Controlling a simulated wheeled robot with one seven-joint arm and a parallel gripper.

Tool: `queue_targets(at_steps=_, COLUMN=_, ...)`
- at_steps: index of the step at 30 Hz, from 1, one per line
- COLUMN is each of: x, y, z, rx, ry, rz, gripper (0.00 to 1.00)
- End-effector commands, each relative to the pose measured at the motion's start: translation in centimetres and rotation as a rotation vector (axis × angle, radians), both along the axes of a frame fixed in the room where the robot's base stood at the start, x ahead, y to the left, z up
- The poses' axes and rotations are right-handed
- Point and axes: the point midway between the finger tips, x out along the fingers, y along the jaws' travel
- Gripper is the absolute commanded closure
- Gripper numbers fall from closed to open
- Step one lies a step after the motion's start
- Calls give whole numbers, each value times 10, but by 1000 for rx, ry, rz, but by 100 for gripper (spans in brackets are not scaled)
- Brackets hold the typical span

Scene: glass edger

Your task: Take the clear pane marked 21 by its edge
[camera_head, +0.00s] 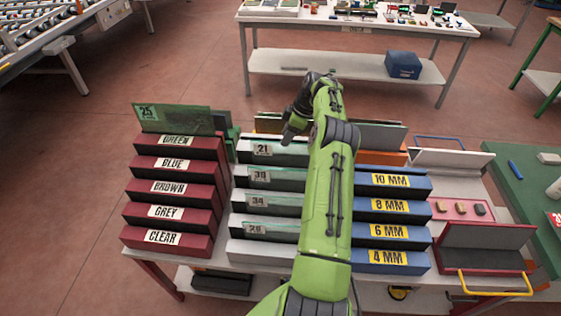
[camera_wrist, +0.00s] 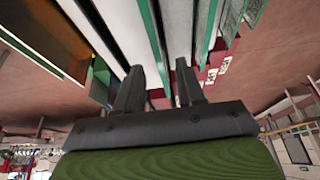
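The clear pane marked 21 (camera_head: 285,149) stands in the top slot of the middle rack, its label facing me. My gripper (camera_head: 288,138) is at the top edge of this pane, partly hidden by its own wrist. In the wrist view my gripper (camera_wrist: 158,68) has its two dark fingers apart. A thin green-tinted pane edge (camera_wrist: 154,40) runs between them, and neither finger visibly presses on it. I cannot read a mark on that pane in the wrist view.
Panes marked 30 (camera_head: 277,176), 34 (camera_head: 275,201) and 26 (camera_head: 270,227) sit in nearer slots. A maroon rack (camera_head: 170,190) with colour labels is left, holding a green pane 25 (camera_head: 172,119). A blue rack (camera_head: 405,207) with millimetre labels is right.

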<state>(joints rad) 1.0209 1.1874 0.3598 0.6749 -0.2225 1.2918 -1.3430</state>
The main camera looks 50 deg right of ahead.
Motion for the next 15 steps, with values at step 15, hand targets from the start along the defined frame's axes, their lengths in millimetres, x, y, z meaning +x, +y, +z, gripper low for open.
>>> queue_targets(at_steps=15, x=20, y=14, z=-60, rx=-2, ry=0, rz=-1, gripper=62)
